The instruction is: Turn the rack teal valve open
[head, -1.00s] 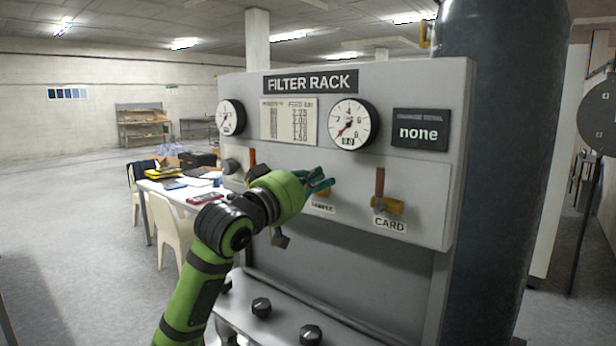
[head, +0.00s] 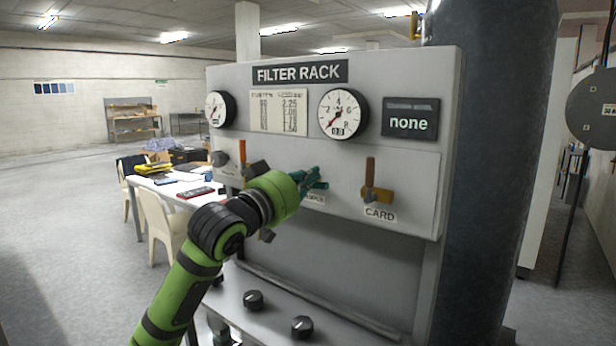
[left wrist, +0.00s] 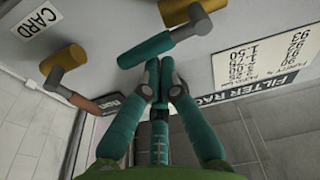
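The teal valve handle (left wrist: 155,48) is a bar on a brass-coloured fitting (left wrist: 190,12) at the top of the left wrist view. It lies slanted across the panel just beyond my fingertips. My left gripper (left wrist: 160,66) has teal fingers drawn together, with tips very near or touching the handle; I cannot tell which, and no handle shows between them. In the head view my left gripper (head: 316,180) is in front of the filter rack (head: 330,235), over the middle valve, and covers most of it and part of its label. My right gripper is not in view.
The CARD valve (head: 376,193), with an upright brown handle, is close to the right of my gripper. Another valve with an orange-brown handle (head: 242,152) is to the left. Black knobs (head: 302,326) sit on the ledge below. A cluttered table (head: 180,185) stands behind left.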

